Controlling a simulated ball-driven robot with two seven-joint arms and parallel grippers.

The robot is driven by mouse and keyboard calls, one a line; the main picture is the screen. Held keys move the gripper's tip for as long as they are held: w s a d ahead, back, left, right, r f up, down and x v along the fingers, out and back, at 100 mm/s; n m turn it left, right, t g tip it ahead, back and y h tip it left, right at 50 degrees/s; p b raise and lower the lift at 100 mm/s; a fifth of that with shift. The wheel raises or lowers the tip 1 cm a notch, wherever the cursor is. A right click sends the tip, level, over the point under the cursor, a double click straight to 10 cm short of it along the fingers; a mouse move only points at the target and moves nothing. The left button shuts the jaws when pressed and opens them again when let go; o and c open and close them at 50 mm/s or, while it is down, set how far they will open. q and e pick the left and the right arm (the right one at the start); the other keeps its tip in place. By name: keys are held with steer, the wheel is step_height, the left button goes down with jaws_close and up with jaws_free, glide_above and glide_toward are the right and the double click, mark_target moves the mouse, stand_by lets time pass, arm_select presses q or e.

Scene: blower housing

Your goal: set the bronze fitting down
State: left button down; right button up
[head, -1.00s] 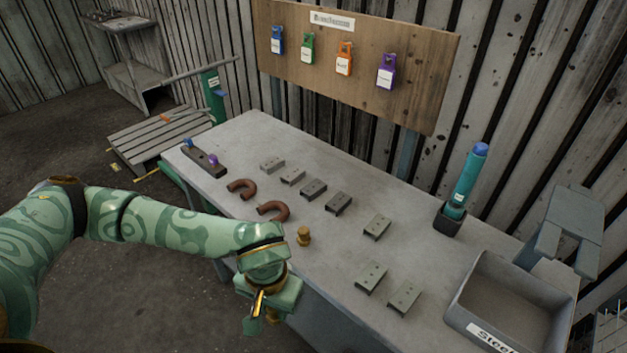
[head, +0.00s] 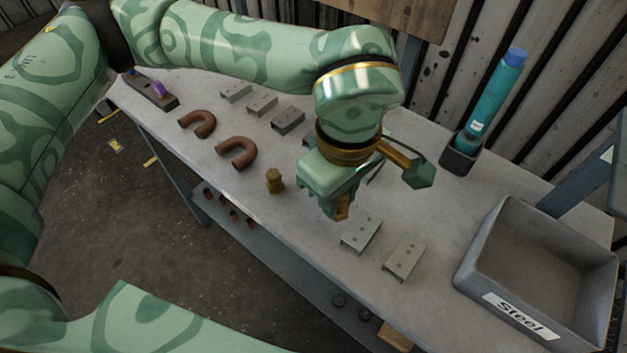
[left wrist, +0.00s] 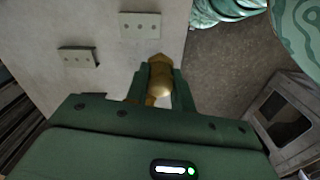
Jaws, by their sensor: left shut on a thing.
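My left gripper (head: 340,208) is over the right-centre part of the grey table (head: 220,165), pointing down, just behind two grey brackets. It is shut on a bronze fitting (head: 343,206), mostly hidden behind the gripper in the head view. In the left wrist view the bronze fitting (left wrist: 160,76) shows between the two green fingers (left wrist: 160,88), near the table edge. I cannot tell whether it touches the table. A second bronze fitting (head: 275,181) stands upright on the table to the left of the gripper. My right gripper is not in view.
Two grey brackets (head: 361,232) lie just in front of the gripper; more stand in a row behind. Two brown U-bends (head: 237,153) lie to the left. A grey bin labelled Steel (head: 540,270) and a teal bottle in a holder (head: 490,105) stand at the right.

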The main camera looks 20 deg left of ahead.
arm_select(q)
steer(key=w+a+f, duration=0.2)
steer(key=a+f, duration=0.1)
steer(key=w+a+f+b, duration=0.1)
steer(key=w+f, duration=0.1)
steer(key=shift+a+f, duration=0.15)
steer(key=f, duration=0.1)
steer(key=f+b, duration=0.1)
steer(key=f, duration=0.1)
steer(key=w+a+f, duration=0.1)
steer(key=f, duration=0.1)
steer(key=shift+r, duration=0.1)
steer(key=shift+s, duration=0.1)
steer(key=c, duration=1.2)
jaws_free()
